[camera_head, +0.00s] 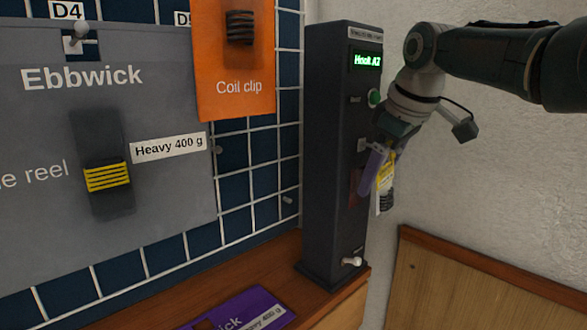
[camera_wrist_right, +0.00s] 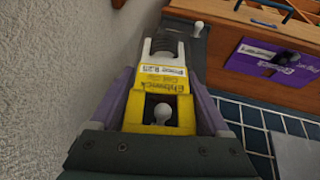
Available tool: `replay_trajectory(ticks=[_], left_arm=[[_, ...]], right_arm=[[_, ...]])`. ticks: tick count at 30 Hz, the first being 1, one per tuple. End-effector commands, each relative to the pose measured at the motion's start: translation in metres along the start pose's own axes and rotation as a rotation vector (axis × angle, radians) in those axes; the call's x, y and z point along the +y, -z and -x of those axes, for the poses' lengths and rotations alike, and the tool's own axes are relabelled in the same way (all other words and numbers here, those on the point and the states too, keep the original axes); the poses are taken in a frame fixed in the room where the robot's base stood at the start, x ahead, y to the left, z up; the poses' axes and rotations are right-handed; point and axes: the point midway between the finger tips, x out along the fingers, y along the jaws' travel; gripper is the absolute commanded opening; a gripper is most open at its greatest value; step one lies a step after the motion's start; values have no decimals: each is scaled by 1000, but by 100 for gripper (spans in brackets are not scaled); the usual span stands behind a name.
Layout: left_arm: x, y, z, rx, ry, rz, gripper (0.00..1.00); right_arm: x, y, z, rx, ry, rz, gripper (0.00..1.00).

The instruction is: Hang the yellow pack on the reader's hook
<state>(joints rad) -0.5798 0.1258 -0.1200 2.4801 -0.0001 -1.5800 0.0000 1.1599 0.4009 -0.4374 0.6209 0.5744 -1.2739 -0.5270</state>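The yellow pack (camera_wrist_right: 160,80) has a hole near its top and a dark coil in a pale window. It sits between the lavender fingers of my right gripper (camera_wrist_right: 162,105), which look shut on its sides. In the head view the pack (camera_head: 385,190) hangs down in front of the reader (camera_head: 328,150), a tall dark post with a lit green display. A white round-headed hook (camera_wrist_right: 161,112) shows in the pack's hole; I cannot tell whether the pack rests on it. My left gripper is not in view.
A white peg (camera_head: 351,262) sticks out low on the reader. A purple pack (camera_head: 240,312) lies on the wooden ledge. A grey pack (camera_head: 110,130) and an orange pack (camera_head: 235,60) hang at the tiled board. A pale wall (camera_head: 470,180) stands close on the right.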

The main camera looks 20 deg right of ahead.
Motion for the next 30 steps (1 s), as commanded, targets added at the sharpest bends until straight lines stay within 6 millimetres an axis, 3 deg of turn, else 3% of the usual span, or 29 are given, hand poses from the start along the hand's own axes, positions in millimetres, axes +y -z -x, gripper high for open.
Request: replay_trajectory(ticks=[5,16,30], left_arm=[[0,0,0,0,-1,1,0],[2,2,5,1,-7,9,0],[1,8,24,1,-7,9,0]], right_arm=[[0,0,0,0,0,0,100],[1,0,7,-1,0,1,100],[1,0,74,1,-2,1,100]])
